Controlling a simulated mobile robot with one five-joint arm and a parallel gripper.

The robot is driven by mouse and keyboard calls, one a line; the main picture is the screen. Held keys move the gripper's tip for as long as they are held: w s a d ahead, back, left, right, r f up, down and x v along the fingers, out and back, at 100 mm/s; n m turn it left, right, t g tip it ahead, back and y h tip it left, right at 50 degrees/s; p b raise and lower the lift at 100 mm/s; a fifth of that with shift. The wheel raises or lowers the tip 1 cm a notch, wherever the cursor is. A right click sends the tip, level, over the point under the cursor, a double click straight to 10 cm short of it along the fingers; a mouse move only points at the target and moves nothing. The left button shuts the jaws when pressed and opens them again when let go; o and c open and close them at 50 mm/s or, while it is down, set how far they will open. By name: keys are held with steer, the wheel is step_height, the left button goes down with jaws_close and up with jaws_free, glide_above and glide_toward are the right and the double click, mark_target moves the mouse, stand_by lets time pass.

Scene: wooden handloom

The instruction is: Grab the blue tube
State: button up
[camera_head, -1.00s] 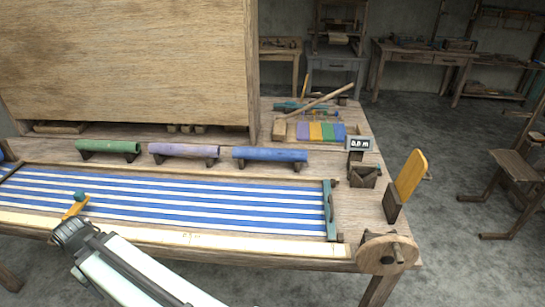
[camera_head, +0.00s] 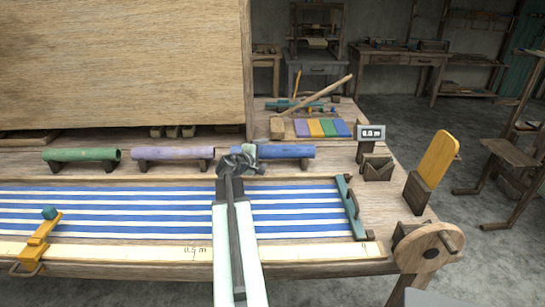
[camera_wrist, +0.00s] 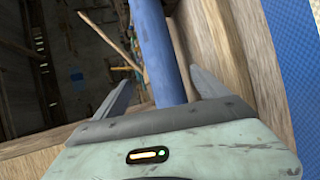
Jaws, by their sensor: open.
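The blue tube (camera_head: 287,151) lies sideways on small dark wooden rests, the rightmost of three tubes behind the striped cloth. In the wrist view the blue tube (camera_wrist: 157,45) runs up the picture between the two fingers of my open gripper (camera_wrist: 163,88). Gaps show on both sides, and neither finger visibly touches it. The depth of the tube between the fingers is hard to tell.
A lilac tube (camera_head: 172,153) and a green tube (camera_head: 82,154) lie to the left on similar rests. The blue-and-white cloth (camera_head: 130,215) is in front. A large wooden panel (camera_head: 120,65) stands behind. A small display (camera_head: 371,133) and yellow paddle (camera_head: 437,158) are to the right.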

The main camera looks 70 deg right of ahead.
mark_target(269, 153)
steer(key=x, duration=0.2)
steer(key=shift+s+d+f+b, duration=0.15)
steer(key=shift+d+b, duration=0.1)
steer(key=shift+b, duration=0.15)
steer(key=shift+s+d, duration=0.25)
steer(key=b+x, duration=0.1)
steer(key=x, duration=0.1)
steer(key=b+x, duration=0.1)
steer(key=x, duration=0.2)
steer(key=shift+f, duration=0.25)
steer(key=shift+a+r, duration=0.1)
steer(key=shift+a, duration=0.05)
jaws_close()
steer(key=shift+r, duration=0.1)
